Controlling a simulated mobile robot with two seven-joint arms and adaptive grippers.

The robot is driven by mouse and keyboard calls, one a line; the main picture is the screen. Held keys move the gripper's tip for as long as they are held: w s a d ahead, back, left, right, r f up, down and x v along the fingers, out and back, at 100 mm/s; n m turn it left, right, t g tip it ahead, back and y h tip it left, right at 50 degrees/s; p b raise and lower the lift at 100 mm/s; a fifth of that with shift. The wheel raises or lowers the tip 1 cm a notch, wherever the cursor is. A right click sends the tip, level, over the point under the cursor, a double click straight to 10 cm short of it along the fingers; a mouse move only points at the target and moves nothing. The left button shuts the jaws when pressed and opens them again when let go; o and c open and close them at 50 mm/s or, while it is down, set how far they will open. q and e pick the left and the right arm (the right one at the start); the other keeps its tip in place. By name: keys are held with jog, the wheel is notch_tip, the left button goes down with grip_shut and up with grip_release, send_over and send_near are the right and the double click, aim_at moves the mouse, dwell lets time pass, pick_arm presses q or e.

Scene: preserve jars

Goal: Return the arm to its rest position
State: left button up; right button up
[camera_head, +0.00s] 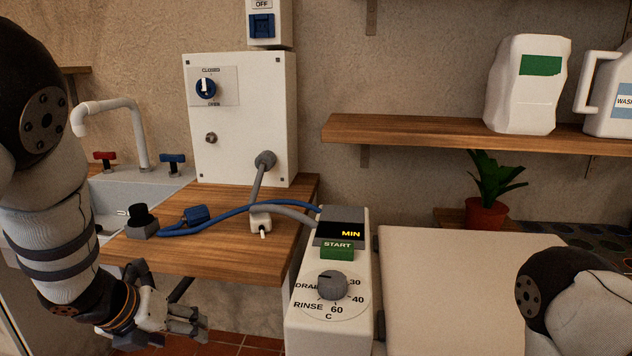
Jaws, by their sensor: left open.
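My left arm comes down along the left edge. Its gripper (186,322) is open and empty, low in front of the wooden counter (240,255) and over the tiled floor. Part of my right arm (570,295) shows at the lower right, in front of the pale flat top beside the control unit. My right gripper is outside the picture.
A white control unit (330,318) with a dial and green START button stands at centre. Cables and a black-knobbed block (142,224) lie on the counter. A sink with a tap (140,130) is behind. A shelf (430,130) holds white containers.

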pick_arm(q)
jog(key=s+d+f+n+g, duration=0.2)
jog(key=s+f+n, duration=1)
jog(key=n, duration=0.2)
jog(key=s+f+n+g+y, duration=0.1)
jog(key=s+f+n+g, duration=0.1)
jog(key=s+n, duration=0.8)
jog(key=s+f+n+g+y, duration=0.1)
jog(key=s+f+n+g, duration=0.2)
jog(key=s+n, duration=0.7)
jog(key=s+f, duration=0.2)
jog(key=s, duration=0.3)
jog(key=shift+s+y, duration=0.3)
jog(key=shift+s, duration=0.1)
jog(key=shift+a, duration=0.1)
